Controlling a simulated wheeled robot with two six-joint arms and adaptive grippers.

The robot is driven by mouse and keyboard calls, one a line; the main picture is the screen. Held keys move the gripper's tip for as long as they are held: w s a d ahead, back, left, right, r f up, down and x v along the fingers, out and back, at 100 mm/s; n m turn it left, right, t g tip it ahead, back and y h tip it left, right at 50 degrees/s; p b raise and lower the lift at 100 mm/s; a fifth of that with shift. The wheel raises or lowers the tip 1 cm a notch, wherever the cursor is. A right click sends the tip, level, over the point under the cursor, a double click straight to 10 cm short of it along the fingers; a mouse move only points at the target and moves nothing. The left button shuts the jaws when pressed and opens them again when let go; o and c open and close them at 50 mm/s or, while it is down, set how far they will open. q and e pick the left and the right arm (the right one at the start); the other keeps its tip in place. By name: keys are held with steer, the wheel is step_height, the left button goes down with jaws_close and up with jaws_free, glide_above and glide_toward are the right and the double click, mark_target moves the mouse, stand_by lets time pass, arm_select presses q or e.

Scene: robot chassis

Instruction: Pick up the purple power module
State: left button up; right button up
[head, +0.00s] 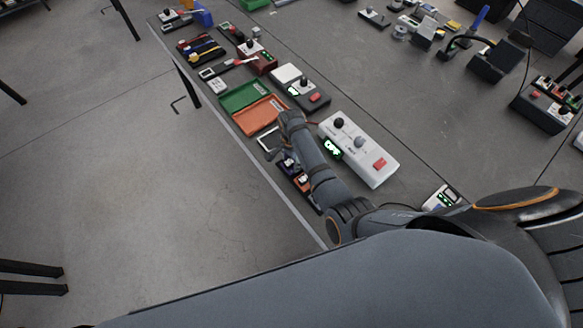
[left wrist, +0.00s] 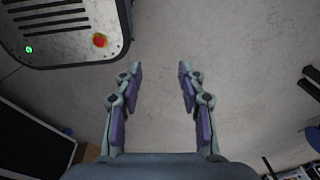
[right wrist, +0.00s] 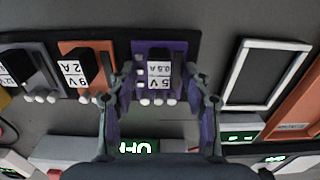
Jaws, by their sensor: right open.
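The purple power module (right wrist: 140,50), with a black block labelled 5V 0.5A, sits in the dark rack at the upper middle of the right wrist view. In the head view it is small and partly hidden by my right arm. My right gripper (right wrist: 161,78) is open, with one finger toward each side of the module; I cannot tell whether they touch it. The same gripper is near the rack in the head view (head: 286,160). My left gripper (left wrist: 160,72) is open and empty over bare grey floor.
An orange 9V 2A module (right wrist: 75,50) and a grey module (right wrist: 38,62) sit left of the purple one. A white-framed dark panel (right wrist: 262,75) lies to its right. A white control box (head: 360,150) with knobs and an orange tray (head: 260,113) lie nearby.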

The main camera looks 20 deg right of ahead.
steer(key=shift+s+r, duration=0.1)
steer(key=shift+s, duration=0.05)
steer(key=shift+c, duration=2.1)
steer(key=c, duration=0.5)
jaws_close()
arm_select(q)
steer(key=shift+w+a+r, duration=0.1)
steer(key=shift+w+r, duration=0.2)
steer(key=shift+w, duration=0.5)
arm_select(e)
steer(key=shift+r, duration=0.1)
